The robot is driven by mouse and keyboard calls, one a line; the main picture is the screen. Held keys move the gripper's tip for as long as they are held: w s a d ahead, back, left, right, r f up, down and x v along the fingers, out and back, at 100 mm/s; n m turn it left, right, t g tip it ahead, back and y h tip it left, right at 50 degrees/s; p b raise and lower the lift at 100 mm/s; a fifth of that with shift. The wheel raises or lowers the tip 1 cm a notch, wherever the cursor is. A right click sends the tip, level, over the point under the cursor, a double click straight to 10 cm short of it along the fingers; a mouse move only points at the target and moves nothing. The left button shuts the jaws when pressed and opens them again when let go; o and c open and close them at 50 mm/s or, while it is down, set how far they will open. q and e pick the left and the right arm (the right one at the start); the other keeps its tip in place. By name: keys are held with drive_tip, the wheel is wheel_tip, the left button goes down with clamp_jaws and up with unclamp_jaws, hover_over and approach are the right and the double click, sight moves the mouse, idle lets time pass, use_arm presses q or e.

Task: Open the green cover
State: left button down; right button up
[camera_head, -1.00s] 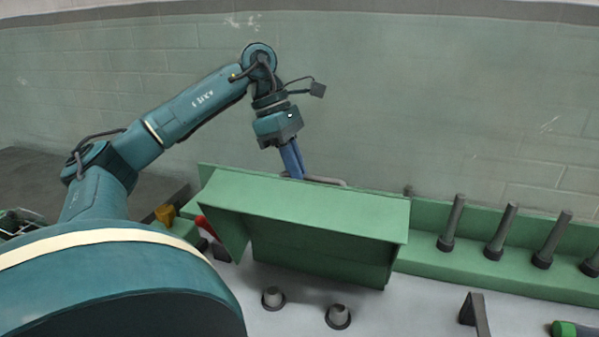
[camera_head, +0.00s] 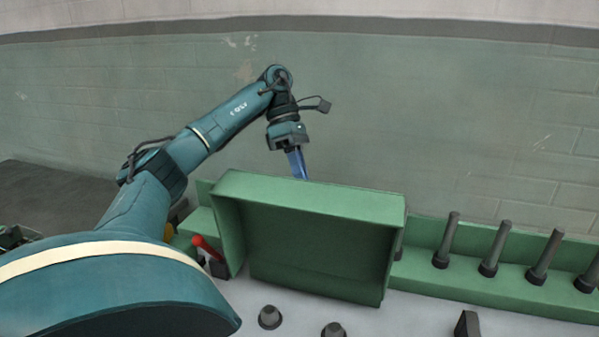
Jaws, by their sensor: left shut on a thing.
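The green cover (camera_head: 315,196) is tilted up, with its hollow inner side facing me, in the middle of the head view. My left gripper (camera_head: 299,165) has blue fingers and is behind the cover's upper edge. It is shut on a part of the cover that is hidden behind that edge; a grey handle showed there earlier. My right gripper is not in view.
Several dark grey spindles (camera_head: 448,240) stand on a green rail to the right. Two short grey pegs (camera_head: 270,317) stand on the pale surface in front of the cover. A red-handled lever (camera_head: 207,248) is close to the cover's left side. A brick wall (camera_head: 450,120) is behind.

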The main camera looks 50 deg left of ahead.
use_arm(q)
drive_tip(key=shift+f, duration=0.6)
drive_tip(key=c, duration=1.9)
unclamp_jaws()
drive_tip(key=shift+c, duration=0.2)
drive_tip(key=o, duration=0.3)
drive_tip(key=shift+w+a+f, duration=0.15)
drive_tip(key=shift+w+a, duration=0.1)
drive_tip(key=shift+o, duration=0.7)
drive_tip(key=shift+s+r, duration=0.15)
drive_tip(key=shift+r, duration=0.15)
drive_tip(key=v, duration=0.7)
drive_tip(key=shift+r, duration=0.2)
